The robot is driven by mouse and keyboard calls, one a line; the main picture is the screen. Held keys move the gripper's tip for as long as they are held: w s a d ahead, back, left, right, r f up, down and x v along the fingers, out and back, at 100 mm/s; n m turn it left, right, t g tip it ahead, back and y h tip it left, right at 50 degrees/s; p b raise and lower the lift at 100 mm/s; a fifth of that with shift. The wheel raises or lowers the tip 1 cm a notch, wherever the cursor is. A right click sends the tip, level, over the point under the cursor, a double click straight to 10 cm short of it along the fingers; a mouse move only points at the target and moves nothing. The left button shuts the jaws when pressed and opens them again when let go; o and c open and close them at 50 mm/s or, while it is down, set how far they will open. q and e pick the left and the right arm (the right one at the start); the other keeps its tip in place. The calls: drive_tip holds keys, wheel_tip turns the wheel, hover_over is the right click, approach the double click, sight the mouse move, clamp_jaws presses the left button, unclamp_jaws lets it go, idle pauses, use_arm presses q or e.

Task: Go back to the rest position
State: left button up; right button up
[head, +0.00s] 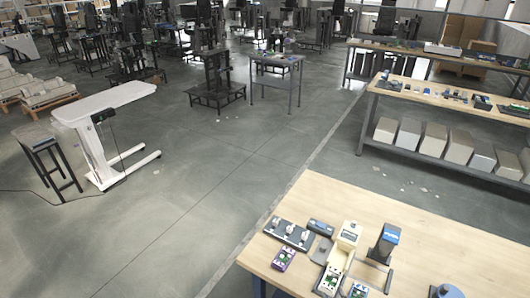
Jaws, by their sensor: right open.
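My left gripper is not in view.
Small devices, including a purple-edged box (284,259) and a cream unit (349,235), crowd the bench's near left. A white lift table (105,105) and a stool (45,150) stand far left. Stocked benches (455,95) line the right. The middle floor is clear.

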drive_tip(key=s+f+m+g, duration=0.4)
drive_tip(key=s+f+g, duration=0.8)
drive_tip(key=s+f, duration=0.7)
wheel_tip(320, 180, down, 23)
drive_tip(key=s, duration=0.2)
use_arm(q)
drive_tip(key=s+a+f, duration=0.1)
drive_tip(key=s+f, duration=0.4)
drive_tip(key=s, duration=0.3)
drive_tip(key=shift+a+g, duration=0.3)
use_arm(e)
drive_tip(key=s+d+f+g, duration=0.1)
drive_tip(key=s+d+f, duration=0.2)
drive_tip(key=s+f, duration=1.2)
drive_tip(key=shift+s+d+f+n+g, duration=0.2)
drive_tip(key=shift+s+f+n+g, duration=0.15)
drive_tip(key=shift+f, duration=0.45)
